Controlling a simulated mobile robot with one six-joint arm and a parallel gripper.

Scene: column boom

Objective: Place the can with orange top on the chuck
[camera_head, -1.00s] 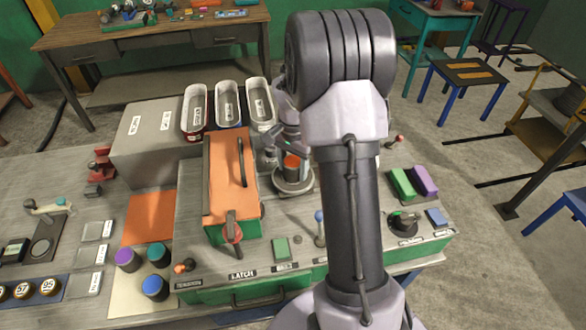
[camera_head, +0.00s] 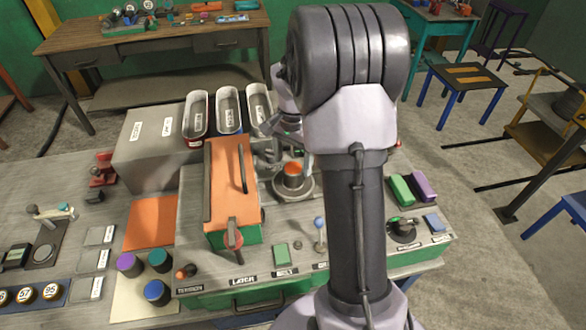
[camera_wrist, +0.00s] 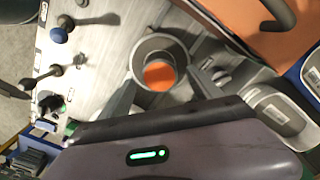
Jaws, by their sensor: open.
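The can with orange top (camera_head: 293,169) stands upright on the chuck (camera_head: 293,190), a round grey metal base right of the orange-lidded box. In the wrist view the orange top (camera_wrist: 160,76) shows near the middle, with the grey ring of the chuck (camera_wrist: 150,47) around and behind it. My gripper (camera_wrist: 163,84) is open, its two fingers on either side of the can in that view, apart from it. In the head view my gripper is above and behind the can, partly hidden by my arm.
The orange-lidded box (camera_head: 232,185) stands close left of the chuck. Labelled bins (camera_head: 229,110) stand behind it. A blue-knobbed lever (camera_head: 319,226) rises in front. Green and purple blocks (camera_head: 402,190) lie to the right.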

